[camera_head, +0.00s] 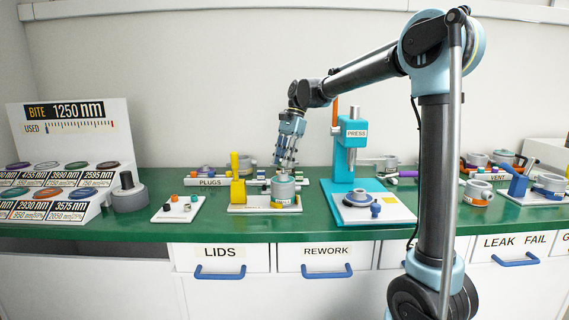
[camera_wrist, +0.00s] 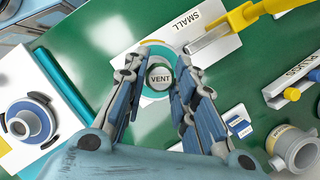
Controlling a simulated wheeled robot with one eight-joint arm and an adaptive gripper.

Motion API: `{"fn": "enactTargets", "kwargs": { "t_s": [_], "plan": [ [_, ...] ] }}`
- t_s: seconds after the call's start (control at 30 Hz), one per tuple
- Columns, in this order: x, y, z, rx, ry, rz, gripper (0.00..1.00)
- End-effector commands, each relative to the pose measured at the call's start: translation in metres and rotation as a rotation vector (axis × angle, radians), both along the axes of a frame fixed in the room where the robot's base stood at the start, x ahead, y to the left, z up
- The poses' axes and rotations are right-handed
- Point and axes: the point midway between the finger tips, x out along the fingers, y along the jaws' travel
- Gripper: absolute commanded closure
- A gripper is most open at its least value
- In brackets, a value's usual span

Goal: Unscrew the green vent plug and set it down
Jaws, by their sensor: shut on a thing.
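In the head view my gripper (camera_head: 286,169) points down onto the top of the pale blue-grey housing (camera_head: 283,190), which stands upright on a cream fixture plate (camera_head: 240,208). The plug itself is hidden there by the fingers.
A yellow post (camera_head: 238,182) stands left of the housing. The teal press (camera_head: 345,165) stands to the right. A white tray (camera_head: 160,215) with small plugs lies left. A PLUGS rail (camera_head: 208,182) is behind. Bare green bench (camera_head: 215,222) shows between tray and fixture.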

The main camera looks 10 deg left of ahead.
Motion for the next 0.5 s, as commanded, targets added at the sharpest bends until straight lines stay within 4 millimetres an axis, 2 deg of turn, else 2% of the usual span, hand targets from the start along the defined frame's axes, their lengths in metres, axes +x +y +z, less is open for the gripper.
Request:
{"fn": "enactTargets", "kwargs": {
  "t_s": [0.5],
  "plan": [
    [0.000, 0.000, 0.017, 0.000, 0.000, 0.000, 0.88]
  ]
}}
